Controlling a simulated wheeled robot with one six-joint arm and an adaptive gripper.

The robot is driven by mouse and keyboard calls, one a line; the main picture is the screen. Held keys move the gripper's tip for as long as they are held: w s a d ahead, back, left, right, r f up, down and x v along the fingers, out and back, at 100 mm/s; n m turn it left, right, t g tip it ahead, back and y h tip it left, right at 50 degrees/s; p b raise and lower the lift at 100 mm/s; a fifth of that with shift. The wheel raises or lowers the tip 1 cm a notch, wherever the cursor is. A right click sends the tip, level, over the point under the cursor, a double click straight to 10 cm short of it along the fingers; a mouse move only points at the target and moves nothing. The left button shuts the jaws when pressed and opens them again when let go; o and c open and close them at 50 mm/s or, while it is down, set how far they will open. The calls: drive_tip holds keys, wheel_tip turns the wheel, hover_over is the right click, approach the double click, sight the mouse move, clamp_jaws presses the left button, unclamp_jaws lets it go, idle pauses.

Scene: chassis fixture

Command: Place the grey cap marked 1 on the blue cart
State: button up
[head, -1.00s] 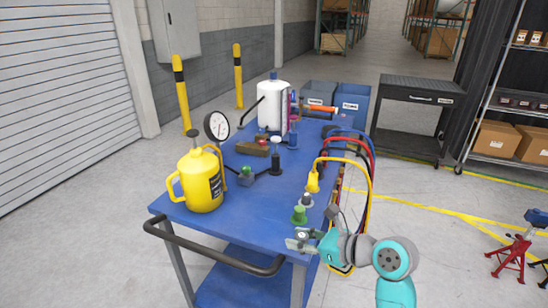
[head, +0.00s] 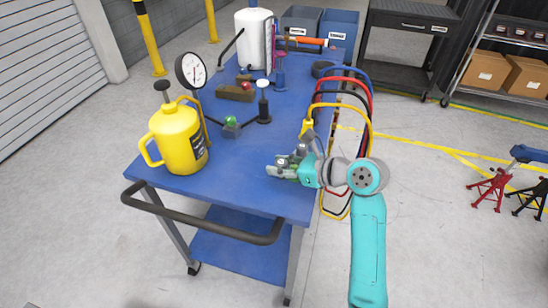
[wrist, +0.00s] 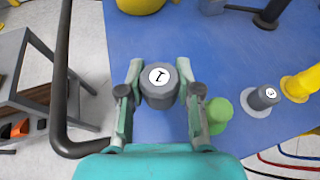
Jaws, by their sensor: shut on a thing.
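The grey cap marked 1 (wrist: 159,85) is between my gripper's two fingers (wrist: 158,90) in the wrist view, its numbered top facing the camera. My gripper is shut on it. In the head view, my gripper (head: 283,168) is at the near right part of the blue cart (head: 235,180), over its top. The cap is hard to make out there. I cannot tell whether the cap touches the cart top.
A green cap (wrist: 217,111) is close beside my right finger, with a grey cap marked 3 (wrist: 263,97) further right. A yellow jug (head: 178,140) stands at left. Looped cables (head: 345,100) line the right edge. Clear blue surface lies ahead of the cap.

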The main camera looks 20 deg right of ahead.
sight(280, 192)
drive_tip(key=shift+f, duration=4.3)
drive_tip(key=shift+f, duration=0.15)
drive_tip(key=o, duration=0.8)
drive_tip(key=shift+r, duration=0.2)
drive_tip(key=v, duration=1.2)
drive_tip(key=shift+f, duration=0.1)
drive_tip(key=shift+s, duration=0.15)
